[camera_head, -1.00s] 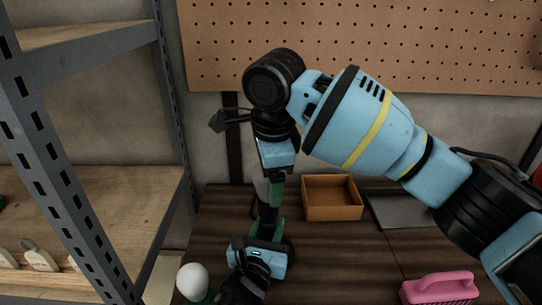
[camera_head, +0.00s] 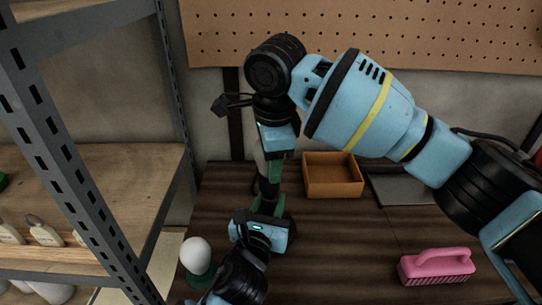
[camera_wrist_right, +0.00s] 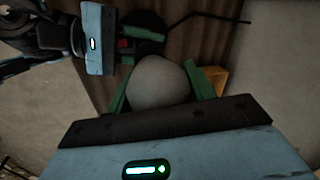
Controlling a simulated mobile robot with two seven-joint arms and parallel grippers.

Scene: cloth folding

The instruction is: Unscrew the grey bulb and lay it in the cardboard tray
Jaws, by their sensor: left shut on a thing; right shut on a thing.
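The grey bulb (camera_wrist_right: 158,82) sits between the green fingers of my right gripper (camera_wrist_right: 160,88), which is shut on it, in the right wrist view. In the head view the bulb (camera_head: 260,160) is a pale sliver, mostly hidden behind the right gripper (camera_head: 272,170). My left gripper (camera_head: 267,204) is just below, shut on a dark upright holder (camera_head: 268,187) over a round black base. I cannot tell whether the bulb's lower end is still in the holder. The open cardboard tray (camera_head: 333,190) stands right of both grippers; its visible floor is empty.
A white bulb (camera_head: 196,254) stands on a green base at the front left. A pink brush (camera_head: 436,266) lies at the front right. A grey flat plate (camera_head: 405,188) is right of the tray. A metal shelf (camera_head: 75,190) bounds the left; a pegboard (camera_head: 370,30) is behind.

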